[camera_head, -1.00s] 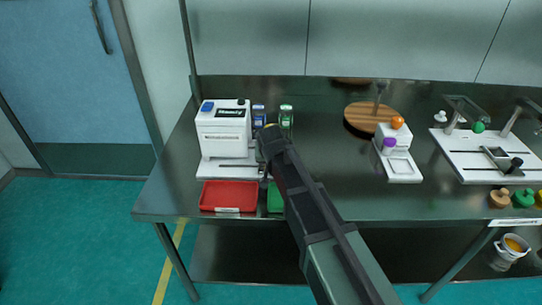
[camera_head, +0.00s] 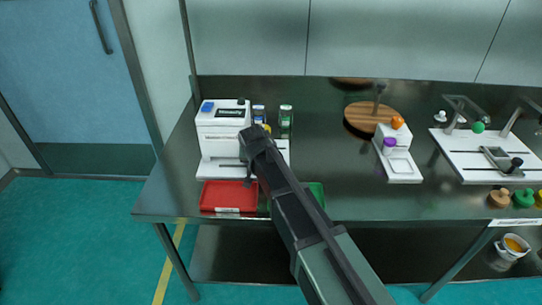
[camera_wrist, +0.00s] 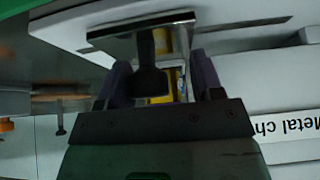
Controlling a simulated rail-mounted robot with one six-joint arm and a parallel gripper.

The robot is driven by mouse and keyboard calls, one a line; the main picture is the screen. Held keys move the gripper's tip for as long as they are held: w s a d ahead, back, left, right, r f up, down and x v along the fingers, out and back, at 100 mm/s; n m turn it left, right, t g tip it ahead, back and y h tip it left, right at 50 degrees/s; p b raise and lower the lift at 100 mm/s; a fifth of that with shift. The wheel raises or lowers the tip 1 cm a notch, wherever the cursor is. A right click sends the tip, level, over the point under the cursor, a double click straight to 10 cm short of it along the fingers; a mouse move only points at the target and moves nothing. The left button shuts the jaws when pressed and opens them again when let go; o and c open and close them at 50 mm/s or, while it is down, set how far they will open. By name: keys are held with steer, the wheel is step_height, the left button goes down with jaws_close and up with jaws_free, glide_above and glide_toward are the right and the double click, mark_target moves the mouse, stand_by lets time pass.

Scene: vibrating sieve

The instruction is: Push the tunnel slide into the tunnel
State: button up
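The white machine (camera_head: 222,120) with a blue button and a small display stands at the left of the bench, on a white base with a slot (camera_head: 222,166). A label reading "Metal ch…" (camera_wrist: 285,130) shows in the wrist view. There a shiny metal plate (camera_wrist: 125,38) with a dark upright handle (camera_wrist: 148,80), seemingly the tunnel slide, lies ahead of my gripper. My gripper (camera_wrist: 163,82) has its fingers apart, one on each side of the handle; I cannot tell whether either touches it. In the head view my gripper (camera_head: 248,180) hides the slide.
A red tray (camera_head: 228,208) and a partly hidden green tray (camera_head: 317,190) lie at the front edge. Two small bottles (camera_head: 286,117) (camera_head: 259,113) stand behind. A white scale (camera_head: 403,171) and a white board (camera_head: 480,172) are to the right.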

steer(key=shift+a, duration=4.5)
steer(key=o, duration=0.8)
steer(key=shift+c, duration=0.2)
steer(key=p+v, duration=0.7)
steer(key=v, duration=0.2)
steer(key=shift+p, duration=0.3)
steer(key=shift+s, duration=0.1)
